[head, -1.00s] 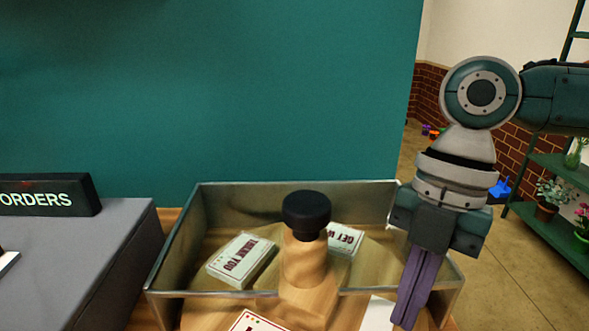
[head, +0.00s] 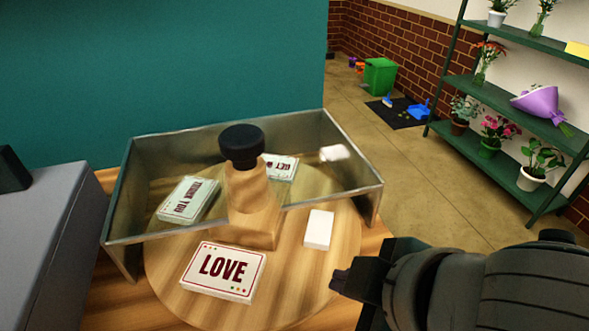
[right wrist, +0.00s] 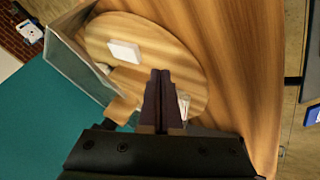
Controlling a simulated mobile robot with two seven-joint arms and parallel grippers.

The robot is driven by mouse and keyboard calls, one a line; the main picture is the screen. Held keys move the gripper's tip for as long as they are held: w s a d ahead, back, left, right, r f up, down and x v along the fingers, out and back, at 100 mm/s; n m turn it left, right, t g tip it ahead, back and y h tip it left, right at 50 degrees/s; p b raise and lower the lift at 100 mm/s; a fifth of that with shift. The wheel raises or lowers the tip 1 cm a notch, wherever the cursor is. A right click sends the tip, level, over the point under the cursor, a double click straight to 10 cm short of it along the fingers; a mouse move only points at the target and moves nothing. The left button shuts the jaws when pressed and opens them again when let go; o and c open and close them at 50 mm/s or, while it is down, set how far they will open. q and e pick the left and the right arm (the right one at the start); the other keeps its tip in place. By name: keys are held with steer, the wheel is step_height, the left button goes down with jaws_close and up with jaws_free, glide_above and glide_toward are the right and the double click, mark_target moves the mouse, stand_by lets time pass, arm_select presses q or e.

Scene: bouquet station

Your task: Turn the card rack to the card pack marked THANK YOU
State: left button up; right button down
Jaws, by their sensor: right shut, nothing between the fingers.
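The card rack is a round wooden turntable (head: 165,265) with a wooden post (head: 252,205) topped by a black knob (head: 241,141). The pack marked THANK YOU (head: 187,200) lies at the left, behind the clear guard (head: 120,215). The LOVE pack (head: 224,270) lies at the front, outside the guard. A pack reading GET (head: 281,167) lies behind the post, partly hidden. A blank white pack (head: 319,229) lies at the right. My right gripper (head: 342,281) is shut and empty by the turntable's right front edge; its fingers (right wrist: 161,100) overlap the disc in the wrist view. My left gripper is out of view.
A grey block (head: 50,240) stands to the left, with a teal wall (head: 200,60) behind. Plant shelves (head: 490,95) and a green bin (head: 380,76) are beyond, at the right.

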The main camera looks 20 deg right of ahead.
mark_target(320, 253)
steer(key=b+x, duration=0.1)
steer(key=x, duration=0.4)
steer(key=shift+w+f, duration=0.25)
steer(key=shift+f, duration=0.1)
steer(key=w, duration=0.1)
steer(key=w+d, duration=0.1)
steer(key=w, duration=0.1)
steer(key=shift+d+f, duration=0.1)
steer(key=shift+d, duration=0.1)
steer(key=shift+w+d, duration=0.25)
steer(key=shift+w, duration=0.15)
